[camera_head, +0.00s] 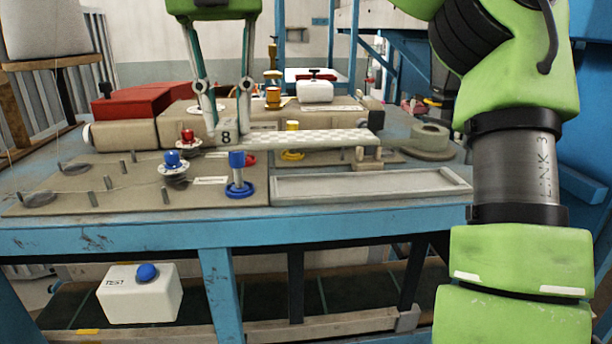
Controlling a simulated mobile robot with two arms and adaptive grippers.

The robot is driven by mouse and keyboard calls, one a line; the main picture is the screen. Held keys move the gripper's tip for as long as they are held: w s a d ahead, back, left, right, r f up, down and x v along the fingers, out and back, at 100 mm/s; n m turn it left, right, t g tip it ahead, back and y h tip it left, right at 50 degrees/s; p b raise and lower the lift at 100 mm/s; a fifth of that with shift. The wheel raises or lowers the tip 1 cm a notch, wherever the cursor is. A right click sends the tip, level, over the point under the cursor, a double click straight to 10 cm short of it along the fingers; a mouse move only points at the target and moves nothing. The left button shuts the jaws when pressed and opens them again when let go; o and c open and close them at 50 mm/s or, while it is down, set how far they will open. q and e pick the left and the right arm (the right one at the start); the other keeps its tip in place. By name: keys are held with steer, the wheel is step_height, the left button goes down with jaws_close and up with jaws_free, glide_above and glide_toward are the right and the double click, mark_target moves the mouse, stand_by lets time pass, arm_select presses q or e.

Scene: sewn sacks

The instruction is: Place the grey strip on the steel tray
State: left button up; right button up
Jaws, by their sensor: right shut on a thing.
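The grey strip (310,139) is a long, pale checkered bar lying roughly level above the table's middle. My right gripper (228,122) hangs down from the top of the view, its two fingers around the strip's left end, beside a tag marked 8. It is shut on the strip; the exact contact is small and partly hidden. The steel tray (372,192) is a shallow, grey, rectangular tray with a raised rim at the table's front right. The strip is behind the tray in the picture. My left gripper is not in view.
A board with pegs and blue knobs (238,176) is left of the tray. A small wooden block (368,160) stands by the tray's back rim. A tape roll (430,138) is at right. Red and beige boxes (130,103) stand behind. The tray looks empty.

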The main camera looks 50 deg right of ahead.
steer(key=shift+s+d, duration=0.15)
steer(key=shift+d, duration=0.25)
steer(key=d, duration=0.2)
steer(key=s+d+f, duration=0.1)
steer(key=shift+d+p, duration=0.15)
steer(key=shift+p, duration=0.2)
steer(key=w+d+f, duration=0.1)
steer(key=d+f, duration=0.1)
steer(key=w+d+f, duration=0.1)
steer(key=d+f, duration=0.2)
steer(key=w+d+f, duration=0.2)
steer(key=d, duration=0.1)
steer(key=shift+d+f+p, duration=0.2)
steer(key=shift+f+p, duration=0.05)
steer(key=shift+p, duration=0.05)
steer(key=shift+d+f, duration=0.3)
steer(key=shift+f, duration=0.05)
step_height(320, 180, down, 3)
steer(key=shift+d+f, duration=0.1)
steer(key=shift+f, duration=0.1)
steer(key=o, duration=0.8)
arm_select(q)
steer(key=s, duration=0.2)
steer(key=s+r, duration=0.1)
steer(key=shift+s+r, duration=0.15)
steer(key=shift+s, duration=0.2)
arm_select(e)
steer(key=shift+o, duration=0.8)
